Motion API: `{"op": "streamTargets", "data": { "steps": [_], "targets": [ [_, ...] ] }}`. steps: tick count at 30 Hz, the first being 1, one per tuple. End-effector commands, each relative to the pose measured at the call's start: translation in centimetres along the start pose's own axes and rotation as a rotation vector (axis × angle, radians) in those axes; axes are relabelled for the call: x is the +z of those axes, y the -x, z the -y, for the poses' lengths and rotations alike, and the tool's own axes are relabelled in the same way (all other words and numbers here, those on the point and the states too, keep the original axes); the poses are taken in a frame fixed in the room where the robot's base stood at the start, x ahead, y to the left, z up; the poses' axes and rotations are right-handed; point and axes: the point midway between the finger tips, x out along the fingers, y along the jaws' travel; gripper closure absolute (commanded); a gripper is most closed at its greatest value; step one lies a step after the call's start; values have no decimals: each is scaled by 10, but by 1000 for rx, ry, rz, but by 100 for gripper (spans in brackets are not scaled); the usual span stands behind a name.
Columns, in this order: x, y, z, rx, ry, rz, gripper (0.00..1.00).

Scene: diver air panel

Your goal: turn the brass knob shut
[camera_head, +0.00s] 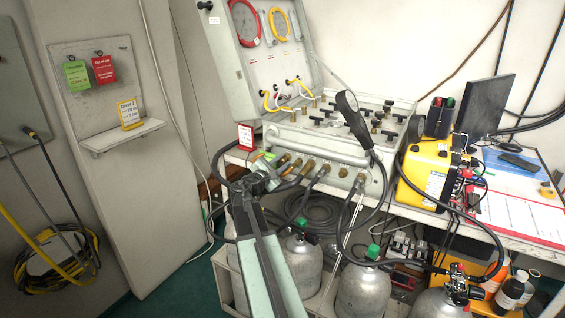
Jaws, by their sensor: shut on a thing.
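My gripper (275,172) is at the left end of the air panel's front face, at the far end of my pale green and dark arm. Its jaws are shut on the brass knob (284,161), the leftmost of the brass fittings there. The knob is small in the view and partly hidden by the jaws, so its turn angle cannot be read. More brass fittings (309,166) sit to its right on the same face. The panel (390,112) is a pale open case with several black knobs on its top.
A yellow box (428,168) and a monitor (482,107) are at right. Grey cylinders (302,265) and hoses fill the space below. A red card (246,137) stands left of the panel.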

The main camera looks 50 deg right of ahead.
Motion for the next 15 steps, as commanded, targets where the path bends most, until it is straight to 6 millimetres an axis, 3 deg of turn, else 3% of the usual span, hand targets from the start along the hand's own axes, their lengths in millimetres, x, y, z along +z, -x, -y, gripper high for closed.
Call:
{"op": "streamTargets", "data": {
  "steps": [15],
  "targets": [
    [-3, 2, -1, 2, -462, -15, 100]
  ]
}}
